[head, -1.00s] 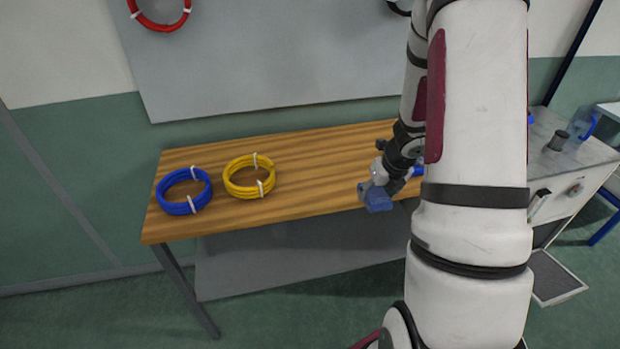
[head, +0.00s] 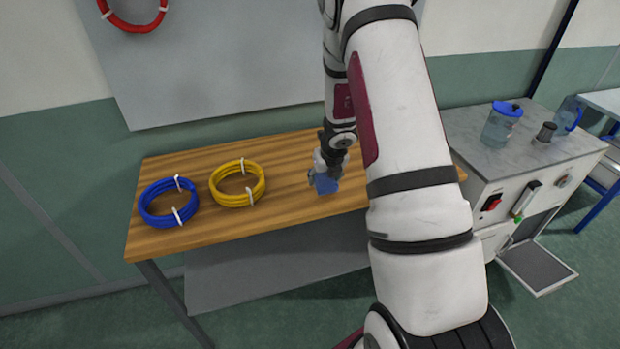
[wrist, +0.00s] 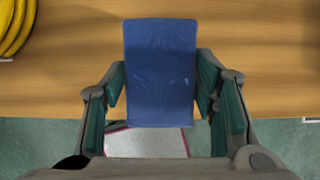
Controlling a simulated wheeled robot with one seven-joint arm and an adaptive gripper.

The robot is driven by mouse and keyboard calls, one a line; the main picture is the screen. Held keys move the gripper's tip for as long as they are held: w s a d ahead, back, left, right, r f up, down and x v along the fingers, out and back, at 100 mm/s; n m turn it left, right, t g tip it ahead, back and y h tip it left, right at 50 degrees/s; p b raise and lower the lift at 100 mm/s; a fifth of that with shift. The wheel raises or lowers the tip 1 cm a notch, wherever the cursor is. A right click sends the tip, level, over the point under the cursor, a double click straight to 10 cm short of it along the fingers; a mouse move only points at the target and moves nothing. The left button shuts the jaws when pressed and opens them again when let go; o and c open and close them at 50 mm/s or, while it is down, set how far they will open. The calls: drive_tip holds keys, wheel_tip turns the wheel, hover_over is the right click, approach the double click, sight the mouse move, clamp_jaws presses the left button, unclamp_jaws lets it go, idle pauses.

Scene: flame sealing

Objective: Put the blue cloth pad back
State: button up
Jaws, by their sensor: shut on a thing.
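The blue cloth pad (wrist: 160,70) is a flat blue rectangle between the fingers of my gripper (wrist: 160,98) in the wrist view, where it covers part of the table behind it. In the head view the pad (head: 326,184) hangs at the lower end of my gripper (head: 324,174), over the front part of the wooden table (head: 285,152). My gripper is shut on it. I cannot tell how high the pad is above the table top.
A yellow coil (head: 237,184) and a blue coil (head: 168,202) lie on the table's left part. A red coil (head: 133,14) hangs on the wall.

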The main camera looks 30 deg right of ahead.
sight(309, 170)
drive_tip(key=w, duration=0.1)
drive_tip(key=w+a, duration=0.1)
drive_tip(key=w, duration=0.3)
drive_tip(key=shift+w+a+f, duration=0.2)
drive_tip(key=shift+a+f, duration=0.1)
drive_tip(key=shift+a, duration=0.1)
wheel_tip(309, 170, down, 2)
drive_tip(key=shift+f+p, duration=0.15)
drive_tip(key=shift+p, duration=0.65)
drive_tip(key=shift+w+f, duration=0.1)
drive_tip(key=shift+f, duration=0.55)
drive_tip(key=o, duration=1)
drive_tip(key=shift+f, duration=0.1)
drive_tip(key=shift+o, duration=0.2)
